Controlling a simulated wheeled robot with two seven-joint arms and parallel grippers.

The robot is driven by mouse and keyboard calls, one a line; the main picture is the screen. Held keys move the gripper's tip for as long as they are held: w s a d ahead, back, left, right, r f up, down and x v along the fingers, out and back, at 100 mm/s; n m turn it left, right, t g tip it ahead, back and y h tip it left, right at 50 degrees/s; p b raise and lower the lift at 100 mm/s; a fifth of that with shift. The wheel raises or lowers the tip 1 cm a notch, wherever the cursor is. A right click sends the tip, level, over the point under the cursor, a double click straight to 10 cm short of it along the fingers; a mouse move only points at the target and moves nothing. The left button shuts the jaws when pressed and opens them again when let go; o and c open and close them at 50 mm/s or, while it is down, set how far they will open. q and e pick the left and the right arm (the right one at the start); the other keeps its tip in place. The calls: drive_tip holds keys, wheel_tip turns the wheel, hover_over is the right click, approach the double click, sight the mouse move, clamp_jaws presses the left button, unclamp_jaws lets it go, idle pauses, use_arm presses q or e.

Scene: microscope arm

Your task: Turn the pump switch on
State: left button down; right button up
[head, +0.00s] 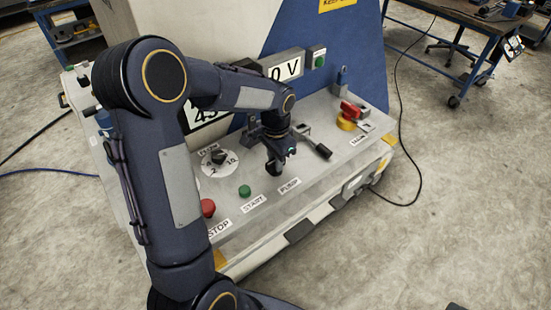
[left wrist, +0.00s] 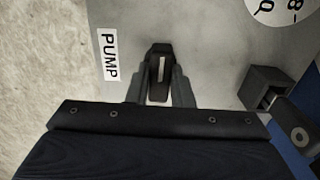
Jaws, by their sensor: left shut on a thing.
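The pump switch (left wrist: 158,72) is a black knob with a pale stripe, seen in the left wrist view beside the PUMP label (left wrist: 110,54). My left gripper (left wrist: 158,82) is shut on the knob, with a finger on either side of it. The stripe runs roughly in line with the fingers. In the head view my left gripper (head: 277,168) points down at the panel (head: 240,230) just behind the PUMP label (head: 289,185). The arm and gripper hide the switch there. My right gripper is not in view.
A green START button (head: 244,191), a red STOP button (head: 208,207) and a numbered dial (head: 219,160) lie left of the gripper. A black-handled lever (head: 318,147) is close on its right. A red main switch (head: 350,110) stands further right.

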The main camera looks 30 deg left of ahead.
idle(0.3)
use_arm(q)
drive_tip(key=c, duration=1.3)
unclamp_jaws()
drive_tip(key=shift+r, duration=0.1)
wheel_tip(320, 180, up, 7)
drive_tip(key=shift+r, duration=0.35)
